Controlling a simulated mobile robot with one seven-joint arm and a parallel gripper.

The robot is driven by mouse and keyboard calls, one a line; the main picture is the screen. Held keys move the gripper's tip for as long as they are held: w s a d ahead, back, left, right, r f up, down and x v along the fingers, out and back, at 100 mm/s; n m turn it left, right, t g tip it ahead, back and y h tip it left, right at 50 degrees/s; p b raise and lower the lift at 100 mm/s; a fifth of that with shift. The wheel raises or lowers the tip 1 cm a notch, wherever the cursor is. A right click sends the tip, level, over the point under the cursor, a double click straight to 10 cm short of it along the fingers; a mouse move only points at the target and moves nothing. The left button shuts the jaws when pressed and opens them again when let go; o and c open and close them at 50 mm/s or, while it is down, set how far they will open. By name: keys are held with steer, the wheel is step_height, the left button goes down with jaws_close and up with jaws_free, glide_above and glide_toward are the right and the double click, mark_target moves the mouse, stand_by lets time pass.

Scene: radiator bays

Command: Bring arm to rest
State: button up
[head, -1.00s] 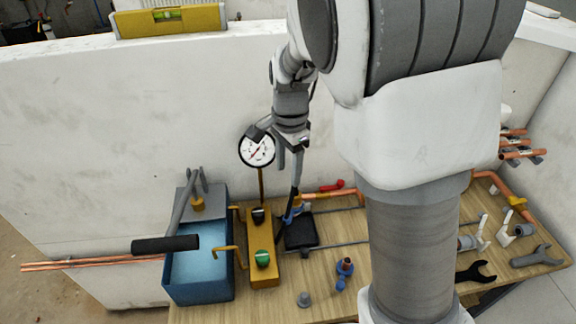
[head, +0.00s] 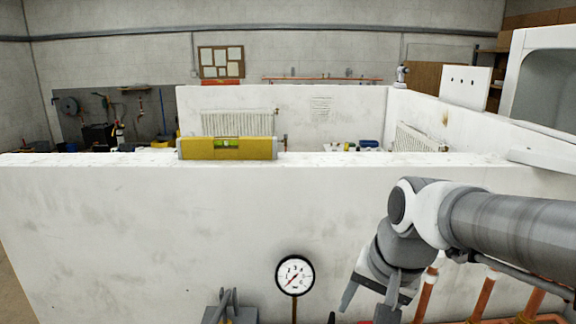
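My gripper (head: 370,297) is at the lower right of the head view, at the end of my arm, which reaches in from the right edge. Its two fingers point down and stand apart, with nothing visible between them. It is in front of the white wall (head: 140,230), to the right of a round pressure gauge (head: 295,275) and apart from it. The lower edge of the picture cuts off what lies below the gripper.
A yellow spirit level (head: 228,148) lies on the wall's top edge. Copper pipes (head: 483,298) stand at the lower right, close behind my arm. Grey tool handles (head: 230,306) show at the bottom. Radiators (head: 238,123) and white walls are farther back.

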steer(key=s+d+r+n+t+h, duration=0.1)
steer(key=s+d+r+n+t, duration=0.1)
steer(key=s+n, duration=0.3)
steer(key=shift+s, duration=1.75)
